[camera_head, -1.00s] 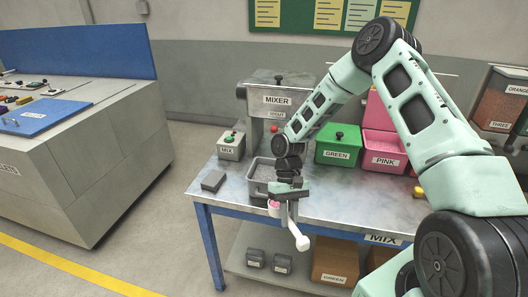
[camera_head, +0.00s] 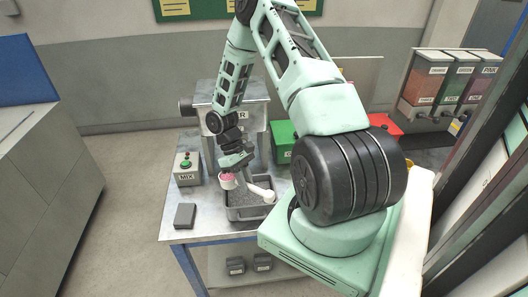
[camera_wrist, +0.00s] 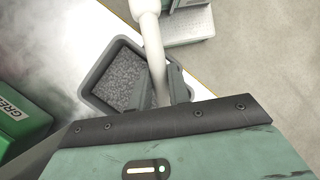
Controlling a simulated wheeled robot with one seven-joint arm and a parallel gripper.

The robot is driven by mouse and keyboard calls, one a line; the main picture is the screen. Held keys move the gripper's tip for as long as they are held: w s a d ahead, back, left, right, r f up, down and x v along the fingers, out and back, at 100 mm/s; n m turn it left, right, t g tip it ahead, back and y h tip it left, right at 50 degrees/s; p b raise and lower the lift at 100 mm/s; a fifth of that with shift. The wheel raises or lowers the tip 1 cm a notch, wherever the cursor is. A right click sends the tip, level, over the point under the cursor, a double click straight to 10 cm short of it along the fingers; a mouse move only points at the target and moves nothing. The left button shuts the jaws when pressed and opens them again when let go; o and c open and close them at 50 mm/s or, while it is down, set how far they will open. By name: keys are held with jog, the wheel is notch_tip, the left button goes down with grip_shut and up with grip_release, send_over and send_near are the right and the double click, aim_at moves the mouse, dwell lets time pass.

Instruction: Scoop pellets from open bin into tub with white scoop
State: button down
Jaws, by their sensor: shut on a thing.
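My gripper (camera_head: 240,164) is shut on the white scoop (camera_head: 262,193). Pink pellets (camera_head: 228,177) show in the scoop's cup, which looks upright, at the left of the grey tub (camera_head: 250,213) and above it. The handle points right across the tub. In the wrist view the white scoop handle (camera_wrist: 152,35) runs between the fingers, and its cup is hidden. The tub (camera_wrist: 97,97) there holds grey pellets. The pink bin is hidden behind my arm in the head view.
A grey block (camera_head: 185,215) and the MIX button box (camera_head: 187,168) stand left of the tub. The mixer (camera_head: 255,108) stands behind it, and the green bin (camera_head: 283,140) is to the right. Hoppers (camera_head: 425,80) stand at the far right.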

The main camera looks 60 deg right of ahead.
jog(key=s+d+r+p, duration=0.2)
jog(key=s+d+r, duration=0.2)
jog(key=f+m+h+b, duration=0.1)
jog(key=h+b, duration=0.5)
jog(key=b, duration=0.5)
jog(key=a+f+h+b, duration=0.1)
jog(key=h+b, duration=0.4)
jog(key=b, duration=0.7)
jog(key=s+f+m+h+b, duration=0.1)
jog(key=h+b, duration=0.5)
jog(key=b, duration=0.6)
jog(key=shift+a+f+m+h, duration=0.15)
jog(key=shift+f+m+h, duration=0.15)
jog(key=shift+f, duration=0.6)
